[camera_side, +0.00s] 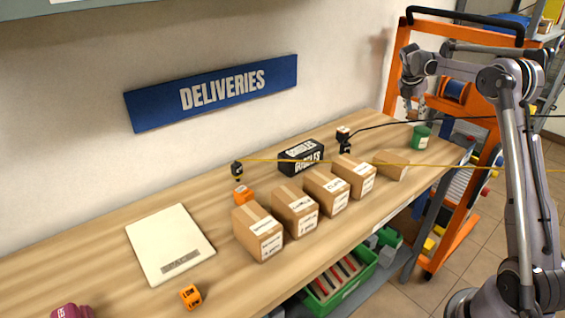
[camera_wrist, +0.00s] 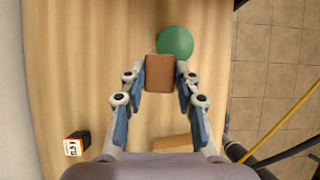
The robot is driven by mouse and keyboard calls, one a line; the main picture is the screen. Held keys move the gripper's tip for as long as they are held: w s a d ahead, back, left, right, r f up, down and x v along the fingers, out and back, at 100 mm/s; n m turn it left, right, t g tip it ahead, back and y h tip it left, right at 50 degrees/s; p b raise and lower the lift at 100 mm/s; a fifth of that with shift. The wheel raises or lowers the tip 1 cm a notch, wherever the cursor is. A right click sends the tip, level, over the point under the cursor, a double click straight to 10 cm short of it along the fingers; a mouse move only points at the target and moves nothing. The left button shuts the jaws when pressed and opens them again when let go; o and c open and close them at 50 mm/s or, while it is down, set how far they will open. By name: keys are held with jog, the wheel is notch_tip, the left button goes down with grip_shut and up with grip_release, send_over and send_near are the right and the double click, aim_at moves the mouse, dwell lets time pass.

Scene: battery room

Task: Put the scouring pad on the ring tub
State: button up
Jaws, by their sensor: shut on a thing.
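My gripper (camera_wrist: 160,78) is shut on a brown rectangular block, which I take to be the scouring pad (camera_wrist: 159,73), held between its two fingertips. In the side view my gripper (camera_side: 411,104) is in the air above the far right end of the bench, and the pad is too small there to make out. A green round tub, which I take to be the ring tub (camera_side: 421,137), stands upright on the bench below my gripper. Its round green top (camera_wrist: 175,41) shows just beyond the pad in the wrist view, partly covered by the pad's upper right corner.
Several cardboard boxes (camera_side: 325,194) stand in a row along the bench (camera_side: 103,255). A black box (camera_side: 301,157) and a small black-and-orange block (camera_side: 343,134) are near the wall. An orange rack (camera_side: 394,85) stands beyond the bench's right end. Cables cross the side view.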

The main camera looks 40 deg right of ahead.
jog(key=s+d+r, duration=0.3)
jog(key=s+r, duration=0.1)
jog(key=s, duration=0.3)
jog(key=s+d+r, duration=0.3)
jog(key=s, duration=0.3)
send_near(425, 127)
jog(key=shift+s+d, duration=0.1)
jog(key=shift+d, duration=1.05)
jog(key=shift+f, duration=2.05)
jog(key=shift+f, duration=0.1)
jog(key=o, duration=1)
